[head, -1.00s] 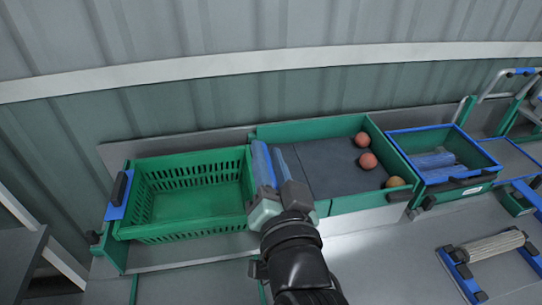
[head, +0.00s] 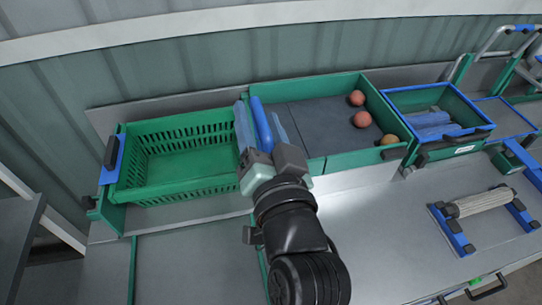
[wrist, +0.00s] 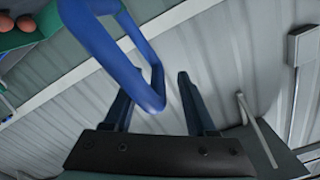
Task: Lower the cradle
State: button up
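The green slatted crate (head: 185,188) sits at the left in the head view, in a green holder that looks like the cradle (head: 112,208). A blue bar (head: 262,125) rises between the crate and the tomato tray. In the wrist view it is a bent blue loop (wrist: 146,84). My gripper (head: 258,108) is open, with one finger on each side of this bar. In the wrist view my gripper (wrist: 153,86) has the loop's lower end between its fingers, nearer the left one. I cannot tell whether they touch. The bar's base is hidden by my gripper.
The green-walled tray (head: 345,158) holds a few tomatoes (head: 362,119) at its right end. A blue-rimmed green bin (head: 440,98) stands right of it. A roller on blue mounts (head: 480,203) lies on the grey bench at the right. A corrugated wall rises behind.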

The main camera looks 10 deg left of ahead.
jog(key=v, duration=0.7)
jog(key=shift+a+r+p, duration=0.1)
jog(key=shift+r+p, duration=0.15)
jog(key=shift+p, duration=0.05)
jog(key=p+v, duration=0.2)
jog(key=p, duration=0.1)
jog(key=shift+s, duration=0.15)
jog(key=shift+f+p+v, duration=0.25)
jog(key=shift+p+v, duration=0.4)
jog(key=shift+v, duration=0.5)
notch_tip(320, 180, up, 20)
jog(key=n+t+h, duration=0.2)
jog(key=n+t, duration=0.1)
jog(key=t, duration=0.2)
send_over(264, 144)
jog(key=d, duration=0.4)
jog(key=s+r+t+h, duration=0.2)
jog(key=r, duration=0.6)
jog(key=s+r+t+h, duration=0.2)
jog(key=r+t, duration=0.1)
jog(key=r, duration=0.6)
jog(key=shift+s+d+r, duration=0.35)
